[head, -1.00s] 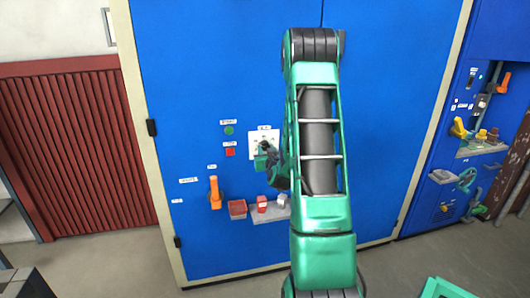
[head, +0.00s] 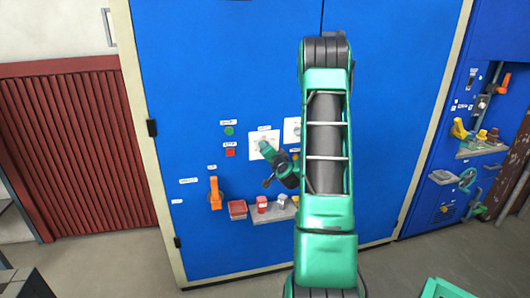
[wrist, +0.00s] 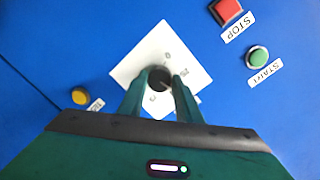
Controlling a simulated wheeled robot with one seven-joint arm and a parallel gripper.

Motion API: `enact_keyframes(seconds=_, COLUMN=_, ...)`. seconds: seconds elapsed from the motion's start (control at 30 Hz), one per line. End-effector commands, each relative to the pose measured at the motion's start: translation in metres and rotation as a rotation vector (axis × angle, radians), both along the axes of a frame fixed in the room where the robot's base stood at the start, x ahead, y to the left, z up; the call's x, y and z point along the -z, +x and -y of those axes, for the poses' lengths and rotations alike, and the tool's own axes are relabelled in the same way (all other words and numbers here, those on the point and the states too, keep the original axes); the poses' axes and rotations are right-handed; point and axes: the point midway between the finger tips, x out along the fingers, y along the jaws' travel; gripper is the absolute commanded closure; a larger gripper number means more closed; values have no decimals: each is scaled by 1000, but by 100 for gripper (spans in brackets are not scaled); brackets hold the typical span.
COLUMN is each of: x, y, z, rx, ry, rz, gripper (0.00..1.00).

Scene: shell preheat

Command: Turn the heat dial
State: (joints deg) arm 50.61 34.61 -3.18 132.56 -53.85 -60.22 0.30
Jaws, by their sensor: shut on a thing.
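The heat dial is a dark round knob (wrist: 159,78) on a square white plate (wrist: 128,72) with printed marks around it. In the wrist view the plate looks turned like a diamond. My gripper (wrist: 160,83) is shut on the knob, one finger on each side of it. In the head view the white plate (head: 255,139) is on the blue cabinet front, and my gripper (head: 268,152) is against it from the right. The knob is mostly hidden there, and I cannot read its setting.
A red STOP button (wrist: 227,11) and a green START button (wrist: 257,57) are beside the plate. A yellow button (wrist: 80,96) is on its other side. A second white plate (head: 291,131), an orange handle (head: 215,192) and a small shelf (head: 268,216) are nearby.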

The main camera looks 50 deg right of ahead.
Motion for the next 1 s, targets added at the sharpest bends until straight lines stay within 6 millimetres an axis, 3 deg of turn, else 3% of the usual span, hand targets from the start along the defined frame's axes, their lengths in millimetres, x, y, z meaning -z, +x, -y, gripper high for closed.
enact_keyframes(seconds=0.4, x=-4, y=4, z=-2, rx=-10, ry=174, rz=116, gripper=91)
enact_keyframes(seconds=0.97, x=-5, y=4, z=-2, rx=-10, ry=201, rz=134, gripper=91)
enact_keyframes(seconds=1.0, x=-5, y=4, z=-2, rx=-10, ry=200, rz=134, gripper=67)
